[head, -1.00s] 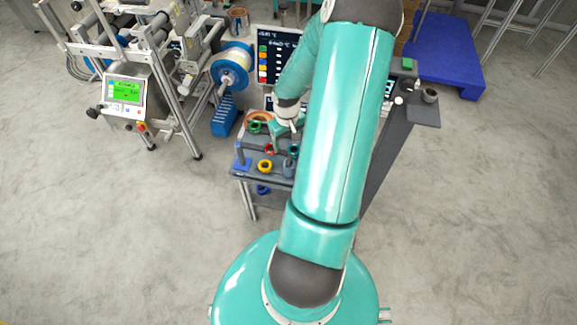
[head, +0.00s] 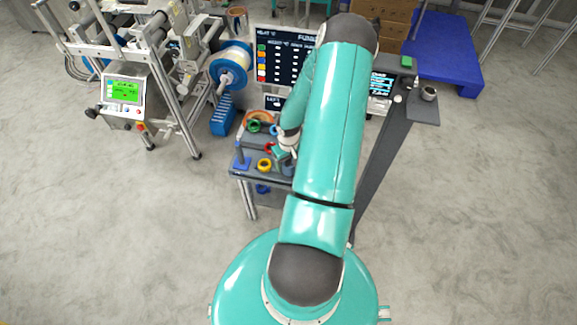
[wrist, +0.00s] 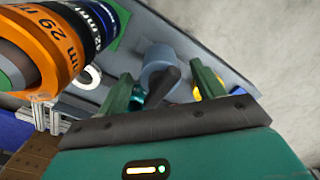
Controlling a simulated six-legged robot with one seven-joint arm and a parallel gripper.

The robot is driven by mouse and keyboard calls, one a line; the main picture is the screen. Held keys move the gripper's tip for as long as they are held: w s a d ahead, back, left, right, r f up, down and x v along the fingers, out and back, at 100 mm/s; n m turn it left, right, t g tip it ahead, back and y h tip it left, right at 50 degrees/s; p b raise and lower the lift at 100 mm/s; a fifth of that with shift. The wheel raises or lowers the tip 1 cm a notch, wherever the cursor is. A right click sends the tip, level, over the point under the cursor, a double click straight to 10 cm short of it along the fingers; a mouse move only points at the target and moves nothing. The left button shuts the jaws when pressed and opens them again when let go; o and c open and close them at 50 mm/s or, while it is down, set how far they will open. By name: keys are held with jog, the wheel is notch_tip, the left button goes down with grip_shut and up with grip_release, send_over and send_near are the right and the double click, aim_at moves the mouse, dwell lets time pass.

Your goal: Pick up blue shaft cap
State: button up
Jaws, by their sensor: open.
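In the wrist view a grey-blue cylindrical piece (wrist: 158,58) stands on the grey surface just beyond my gripper (wrist: 162,88). I cannot tell whether it is the blue shaft cap. My gripper is open, with its two green fingers apart. A dark piece and a shiny teal piece (wrist: 139,93) show between or just behind the fingers, partly hidden. In the head view the gripper is low over the small table (head: 250,176), mostly hidden by my arm. A grey-blue piece (head: 288,169) shows at the table's front beside it.
A yellow ring (head: 264,165) and a green ring (head: 254,126) are on the table, with a blue-based post (head: 242,163) at its left. A large orange-and-black roll (wrist: 62,38) is close at upper left in the wrist view. A display board (head: 281,58) stands behind.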

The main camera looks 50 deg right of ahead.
jog(key=shift+f, duration=0.65)
jog(key=c, duration=1.2)
jog(key=shift+r, duration=0.15)
